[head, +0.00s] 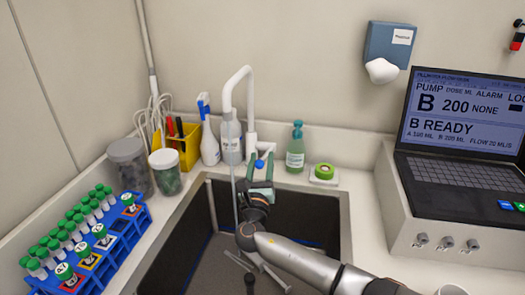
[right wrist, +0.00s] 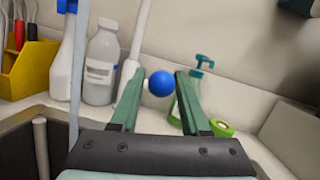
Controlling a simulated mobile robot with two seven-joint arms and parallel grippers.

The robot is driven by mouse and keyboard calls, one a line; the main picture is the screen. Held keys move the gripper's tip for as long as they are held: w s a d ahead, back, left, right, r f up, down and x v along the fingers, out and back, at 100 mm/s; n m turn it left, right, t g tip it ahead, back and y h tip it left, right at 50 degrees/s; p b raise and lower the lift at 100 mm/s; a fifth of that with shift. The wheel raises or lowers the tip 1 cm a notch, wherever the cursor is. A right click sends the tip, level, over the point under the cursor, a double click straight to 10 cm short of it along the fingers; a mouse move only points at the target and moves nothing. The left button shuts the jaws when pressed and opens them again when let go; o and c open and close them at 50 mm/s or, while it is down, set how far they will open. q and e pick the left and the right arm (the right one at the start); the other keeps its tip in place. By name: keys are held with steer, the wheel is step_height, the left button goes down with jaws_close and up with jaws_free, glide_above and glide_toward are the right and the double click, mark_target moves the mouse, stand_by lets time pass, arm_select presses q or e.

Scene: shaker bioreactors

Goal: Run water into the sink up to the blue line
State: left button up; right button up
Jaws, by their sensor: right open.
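The white gooseneck tap (head: 250,100) stands behind the dark sink (head: 185,235). A thin pale stream (head: 234,185) falls from its spout into the sink and also shows in the right wrist view (right wrist: 78,65). The tap's lever ends in a blue knob (head: 259,163). My right gripper (head: 261,168) is open, its green fingers on either side of the blue knob (right wrist: 160,83), without visible contact. Part of a blue line (head: 200,247) shows low on the sink's wall. My arm hides much of the basin, and the water level is hard to tell. My left gripper is out of view.
A spray bottle (head: 208,135), a grey-white bottle (head: 231,140), a green soap pump (head: 296,148) and a green roll (head: 324,171) crowd the back ledge. A tube rack (head: 120,235) stands left; a laptop (head: 460,125) stands right. Pale rods (head: 273,276) show in the sink.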

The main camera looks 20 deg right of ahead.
steer(key=p+v, duration=0.2)
steer(key=v, duration=0.7)
steer(key=shift+s+p, duration=0.35)
steer(key=shift+a, duration=0.15)
